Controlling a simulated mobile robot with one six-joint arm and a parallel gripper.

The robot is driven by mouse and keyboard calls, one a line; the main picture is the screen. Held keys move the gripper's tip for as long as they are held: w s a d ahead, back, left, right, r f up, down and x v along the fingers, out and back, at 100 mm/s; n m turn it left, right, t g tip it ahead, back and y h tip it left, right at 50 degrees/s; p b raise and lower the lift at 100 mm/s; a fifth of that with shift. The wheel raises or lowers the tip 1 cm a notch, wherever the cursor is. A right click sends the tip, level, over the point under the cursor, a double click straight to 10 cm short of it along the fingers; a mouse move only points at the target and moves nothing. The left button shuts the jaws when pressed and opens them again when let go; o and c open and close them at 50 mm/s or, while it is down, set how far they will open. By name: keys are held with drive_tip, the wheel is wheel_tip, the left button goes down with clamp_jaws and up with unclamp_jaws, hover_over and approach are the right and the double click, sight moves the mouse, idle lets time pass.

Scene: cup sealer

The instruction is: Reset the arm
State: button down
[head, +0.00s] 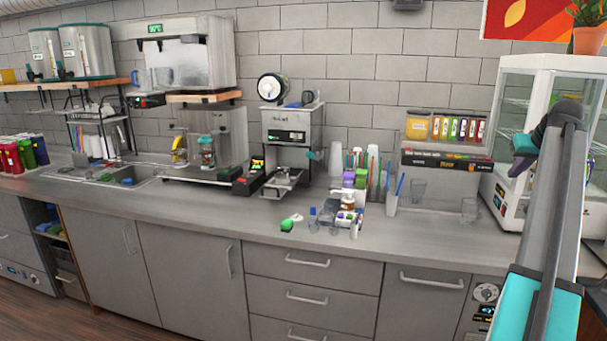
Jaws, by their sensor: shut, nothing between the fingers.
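My arm shows at the right edge of the head view, a grey link with teal parts rising from the bottom and bending at the top. At its far end a small dark and teal piece, my gripper (519,166), hangs in front of the glass cabinet, well above the counter. It is shut and holds nothing. It is small here and its fingers are hard to make out. My arm hides part of the cabinet and the counter's right end.
The grey counter (420,254) holds a cup sealer (291,125), a sink (128,180), and small bottles and cups mid-counter. A sauce and jar rack (447,160) is at the back. The counter's front strip is mostly clear.

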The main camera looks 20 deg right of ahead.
drive_tip(key=w+a+f+n+g+y, duration=0.1)
drive_tip(key=w+a+f, duration=0.5)
drive_tip(key=f, duration=0.4)
drive_tip(key=w+a+f+n+y+b, duration=0.1)
drive_tip(key=w+a+f+y, duration=0.1)
drive_tip(key=w+a+f, duration=0.55)
drive_tip(key=w+a+f+n+g+y, duration=0.1)
drive_tip(key=w+a+f, duration=0.35)
drive_tip(key=f, duration=0.65)
drive_tip(key=a+f+n+g+y+b, duration=0.2)
drive_tip(key=a+f+g, duration=0.1)
drive_tip(key=a+f, duration=2.4)
drive_tip(key=s+a+f+n+g+b, duration=0.15)
drive_tip(key=s+a+f+g, duration=0.35)
drive_tip(key=s+a+f, duration=1.55)
drive_tip(key=s+a+f+n+g, duration=0.1)
drive_tip(key=s+a+f, duration=0.2)
drive_tip(key=s+f, duration=0.25)
drive_tip(key=s+a+f+g, duration=0.1)
drive_tip(key=s+a+f, duration=0.3)
drive_tip(key=s, duration=0.3)
drive_tip(key=s+d+m+h, duration=0.1)
drive_tip(key=s+h, duration=0.1)
drive_tip(key=s, duration=1.1)
drive_tip(key=shift+s+r+g, duration=0.15)
drive_tip(key=shift+s+g, duration=0.15)
